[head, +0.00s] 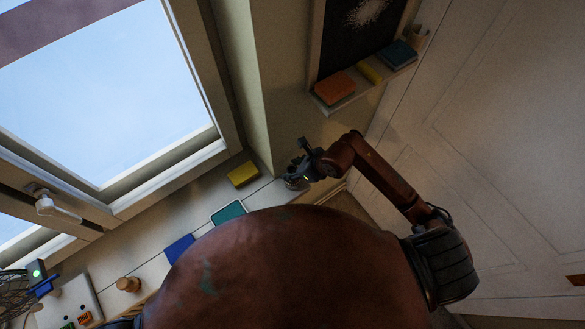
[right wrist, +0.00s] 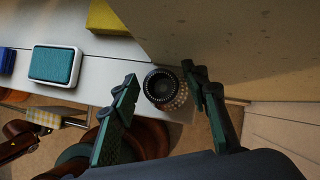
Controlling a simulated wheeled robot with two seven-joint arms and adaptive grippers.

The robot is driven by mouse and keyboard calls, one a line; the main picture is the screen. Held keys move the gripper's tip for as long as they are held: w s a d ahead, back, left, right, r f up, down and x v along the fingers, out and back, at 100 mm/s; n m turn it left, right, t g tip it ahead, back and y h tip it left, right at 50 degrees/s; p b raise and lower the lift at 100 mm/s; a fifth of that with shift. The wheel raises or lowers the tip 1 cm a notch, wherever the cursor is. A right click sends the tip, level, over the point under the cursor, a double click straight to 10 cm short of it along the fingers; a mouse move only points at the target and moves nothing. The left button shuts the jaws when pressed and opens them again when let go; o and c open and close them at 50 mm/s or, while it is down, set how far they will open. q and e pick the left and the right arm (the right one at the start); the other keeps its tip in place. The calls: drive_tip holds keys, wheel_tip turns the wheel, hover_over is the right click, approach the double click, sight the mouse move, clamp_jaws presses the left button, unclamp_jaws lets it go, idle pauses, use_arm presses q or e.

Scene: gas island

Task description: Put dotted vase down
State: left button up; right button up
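The dotted vase (right wrist: 170,97) is a small dark round vessel with pale dots, seen from above with its dark mouth showing. It stands at the end of the pale counter (right wrist: 108,47), close to the wall. In the head view the vase (head: 294,184) is small and shows just under my right gripper (head: 297,168). In the right wrist view the fingers of my right gripper (right wrist: 160,76) are apart on either side of the vase, with a thin gap at the left finger. Contact at the right finger is unclear. My left gripper is not in view.
A yellow block (head: 242,174), a teal pad in a white frame (head: 229,212) and a blue block (head: 179,248) lie along the counter under the window. A wall shelf (head: 375,83) holds an orange block and books above the gripper. A wooden knob (head: 128,284) stands farther left.

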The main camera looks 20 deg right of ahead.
drive_tip(key=shift+r, duration=0.1)
drive_tip(key=shift+d+r, duration=0.1)
drive_tip(key=shift+r, duration=0.1)
drive_tip(key=v, duration=1.1)
drive_tip(key=shift+s+r, duration=0.2)
drive_tip(key=shift+r, duration=0.1)
drive_tip(key=shift+d, duration=0.1)
drive_tip(key=shift+s+d+f, duration=0.1)
